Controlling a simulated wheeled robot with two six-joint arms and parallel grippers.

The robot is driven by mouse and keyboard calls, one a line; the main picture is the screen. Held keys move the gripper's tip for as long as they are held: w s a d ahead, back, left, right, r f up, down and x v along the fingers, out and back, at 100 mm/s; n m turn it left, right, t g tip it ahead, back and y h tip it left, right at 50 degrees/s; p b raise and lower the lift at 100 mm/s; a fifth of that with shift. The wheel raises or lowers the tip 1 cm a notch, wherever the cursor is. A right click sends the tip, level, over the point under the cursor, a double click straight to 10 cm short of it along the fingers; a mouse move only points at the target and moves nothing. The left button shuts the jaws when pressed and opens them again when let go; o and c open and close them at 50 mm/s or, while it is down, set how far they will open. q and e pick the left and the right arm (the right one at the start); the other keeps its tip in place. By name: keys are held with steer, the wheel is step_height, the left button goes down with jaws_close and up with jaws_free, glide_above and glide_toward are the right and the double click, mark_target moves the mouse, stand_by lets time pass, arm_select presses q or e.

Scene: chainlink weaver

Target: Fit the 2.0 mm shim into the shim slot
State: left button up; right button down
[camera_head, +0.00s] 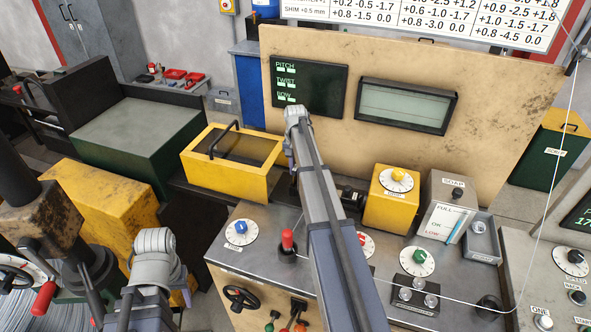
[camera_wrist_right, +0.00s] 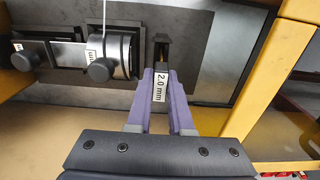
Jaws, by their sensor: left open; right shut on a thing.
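In the right wrist view, my right gripper (camera_wrist_right: 160,85) has purple fingers shut on the shim (camera_wrist_right: 159,92), a narrow dark strip with a white "2.0 mm" label. The shim points away from the gripper, towards a narrow dark opening (camera_wrist_right: 162,45) in a dark plate, which looks like the shim slot. The shim's far end is at the near edge of this opening; I cannot tell whether it is inside. In the head view my right arm crosses the middle, and its gripper is hidden.
In the right wrist view, a metal clamp with dark round knobs (camera_wrist_right: 102,69) sits just left of the opening. A yellow frame (camera_wrist_right: 262,70) stands on the right. In the head view, a yellow open-topped box (camera_head: 225,180) and a control bench (camera_head: 270,270) lie around my right arm.

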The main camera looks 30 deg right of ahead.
steer(key=shift+f+b, duration=0.55)
stand_by(0.9)
steer(key=c, duration=0.7)
jaws_free()
steer(key=shift+c, duration=0.2)
steer(key=shift+r, duration=0.15)
step_height(320, 180, up, 8)
steer(key=p, duration=0.8)
